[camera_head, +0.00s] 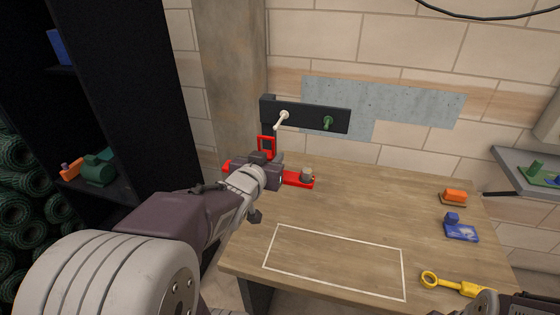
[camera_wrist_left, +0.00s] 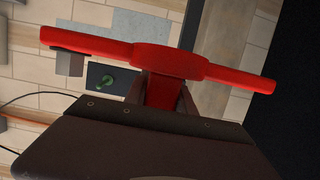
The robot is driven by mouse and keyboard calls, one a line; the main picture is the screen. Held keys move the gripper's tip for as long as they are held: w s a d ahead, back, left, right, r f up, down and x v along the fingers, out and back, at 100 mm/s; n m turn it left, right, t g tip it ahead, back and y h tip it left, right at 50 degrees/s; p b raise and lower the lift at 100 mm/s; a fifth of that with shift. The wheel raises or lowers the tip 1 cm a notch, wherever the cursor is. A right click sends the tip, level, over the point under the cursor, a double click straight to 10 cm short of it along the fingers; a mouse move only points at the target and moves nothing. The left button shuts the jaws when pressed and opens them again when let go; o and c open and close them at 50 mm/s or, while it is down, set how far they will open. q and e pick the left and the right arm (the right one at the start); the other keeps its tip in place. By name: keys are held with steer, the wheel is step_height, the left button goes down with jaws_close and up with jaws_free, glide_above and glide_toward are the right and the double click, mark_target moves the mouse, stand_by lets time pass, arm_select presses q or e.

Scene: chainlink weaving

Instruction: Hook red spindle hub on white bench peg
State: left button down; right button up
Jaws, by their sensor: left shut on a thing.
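The red spindle hub (camera_head: 299,180) is a red crossbar with an upright red loop (camera_head: 267,146). My left gripper (camera_head: 262,168) is shut on its middle, above the back left of the bench. In the left wrist view, the hub (camera_wrist_left: 100,46) spans the upper picture, with its stem between my fingers (camera_wrist_left: 165,92). The white peg (camera_head: 282,119) juts from a black wall bar, just above and right of the loop. The loop looks apart from the peg, though depth is hard to judge. A dark part of my right arm shows at the lower right; its jaws are not clear.
A green peg (camera_head: 328,123) is on the same black bar (camera_head: 305,113). Orange, blue and yellow parts lie on the bench's right side. A white outlined rectangle (camera_head: 335,262) is empty. A dark shelf stands left.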

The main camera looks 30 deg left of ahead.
arm_select(q)
steer(key=shift+w+a+f, duration=0.1)
steer(key=shift+w+a, duration=0.1)
steer(key=shift+w, duration=0.1)
steer(key=w+p, duration=0.1)
steer(key=p, duration=0.1)
steer(key=w+a+p, duration=0.1)
steer(key=w+p, duration=0.1)
steer(key=shift+w+a+f, duration=0.1)
arm_select(e)
steer(key=r, duration=0.4)
steer(key=shift+w+a, duration=0.2)
steer(key=shift+a, duration=0.15)
arm_select(q)
steer(key=shift+w+a, duration=0.15)
steer(key=shift+w, duration=0.85)
arm_select(e)
steer(key=shift+f, duration=0.2)
arm_select(q)
steer(key=shift+w+a+b, duration=0.15)
steer(key=shift+w+b, duration=0.1)
steer(key=shift+b, duration=0.05)
arm_select(e)
steer(key=shift+f, duration=0.15)
